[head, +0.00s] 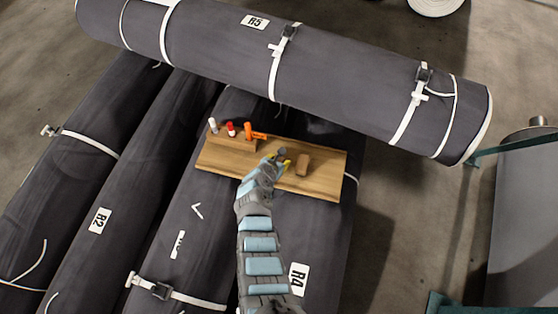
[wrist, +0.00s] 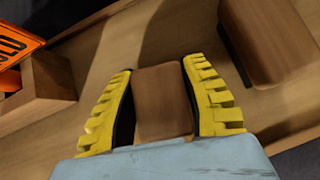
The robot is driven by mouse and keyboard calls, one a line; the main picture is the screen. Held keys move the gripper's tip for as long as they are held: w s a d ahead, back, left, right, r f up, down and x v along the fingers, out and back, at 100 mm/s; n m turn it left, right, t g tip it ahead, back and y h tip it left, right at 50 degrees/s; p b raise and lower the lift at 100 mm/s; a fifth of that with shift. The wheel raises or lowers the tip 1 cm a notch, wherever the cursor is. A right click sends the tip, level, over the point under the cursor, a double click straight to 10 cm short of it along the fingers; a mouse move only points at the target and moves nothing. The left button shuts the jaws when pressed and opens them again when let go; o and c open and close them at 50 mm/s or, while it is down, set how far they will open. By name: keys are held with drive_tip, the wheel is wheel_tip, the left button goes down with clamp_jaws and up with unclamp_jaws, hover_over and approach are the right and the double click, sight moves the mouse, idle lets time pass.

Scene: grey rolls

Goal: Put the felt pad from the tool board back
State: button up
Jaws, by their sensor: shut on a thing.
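My gripper (head: 278,158) is over the middle of the wooden tool board (head: 225,158) in the head view. In the wrist view its two yellow-ribbed fingers (wrist: 158,70) are closed on both sides of a brown block, which I take to be the felt pad (wrist: 162,104). Whether the pad touches the board or hangs just above it, I cannot tell. A second brown block (head: 303,165) sits on the board just right of the gripper; the wrist view shows it at the upper right (wrist: 268,40), with a dark layer along its lower edge.
A wooden holder (wrist: 45,85) at the board's left carries a white-capped item (head: 213,125), a red one (head: 231,129) and an orange tool (head: 253,133). The board lies on dark wrapped rolls (head: 215,225). A strapped roll (head: 340,75) lies across behind it.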

drive_tip(key=o, duration=1.1)
drive_tip(key=shift+f, duration=0.1)
